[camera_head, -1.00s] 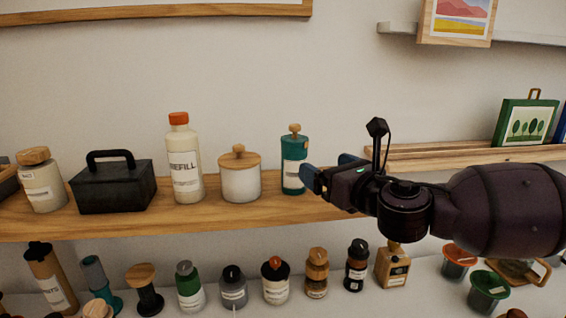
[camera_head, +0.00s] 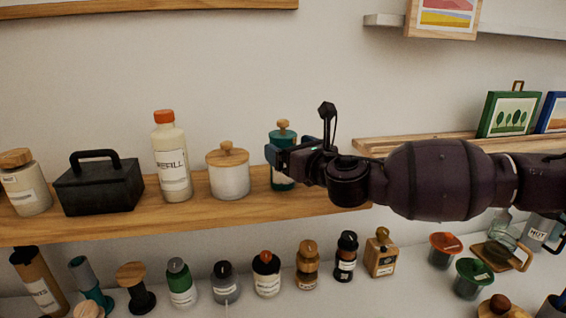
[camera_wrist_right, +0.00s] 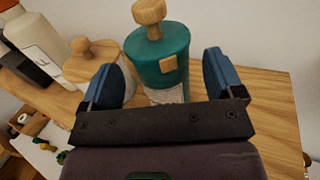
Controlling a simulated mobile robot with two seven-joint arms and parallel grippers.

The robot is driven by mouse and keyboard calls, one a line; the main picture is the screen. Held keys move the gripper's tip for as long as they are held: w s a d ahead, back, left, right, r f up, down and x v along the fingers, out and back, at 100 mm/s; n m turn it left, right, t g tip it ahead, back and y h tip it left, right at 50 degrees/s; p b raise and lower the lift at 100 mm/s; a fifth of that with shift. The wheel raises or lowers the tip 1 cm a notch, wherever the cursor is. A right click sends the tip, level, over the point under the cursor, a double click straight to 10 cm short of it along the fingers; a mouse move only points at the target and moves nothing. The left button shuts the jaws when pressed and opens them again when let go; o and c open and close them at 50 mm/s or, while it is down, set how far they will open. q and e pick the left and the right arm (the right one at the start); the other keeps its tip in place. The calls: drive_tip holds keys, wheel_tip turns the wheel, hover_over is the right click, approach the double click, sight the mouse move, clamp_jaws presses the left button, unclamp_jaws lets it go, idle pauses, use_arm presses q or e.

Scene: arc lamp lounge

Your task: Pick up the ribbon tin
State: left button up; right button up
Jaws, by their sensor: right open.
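A teal tin with a round wooden knob and a pale label (camera_head: 283,181) stands upright near the right end of the wooden shelf (camera_head: 130,226). It is the likely ribbon tin, but I cannot read its label. My right gripper (camera_head: 276,150) reaches it from the right and hides part of its body in the head view. In the right wrist view the teal tin (camera_wrist_right: 160,62) stands between the two open blue fingers of my right gripper (camera_wrist_right: 163,80), with a gap visible at the right finger. My left gripper is not in view.
A white jar with a wooden lid (camera_head: 229,180) stands close left of the tin. A refill bottle (camera_head: 172,160) and a black box (camera_head: 98,188) stand further left. Several small bottles line the surface below. Another ledge (camera_head: 425,145) runs behind my right arm.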

drive_tip(key=shift+x, duration=1.6)
drive_tip(key=shift+d, duration=0.1)
drive_tip(key=shift+c, duration=0.3)
drive_tip(key=c, duration=1.1)
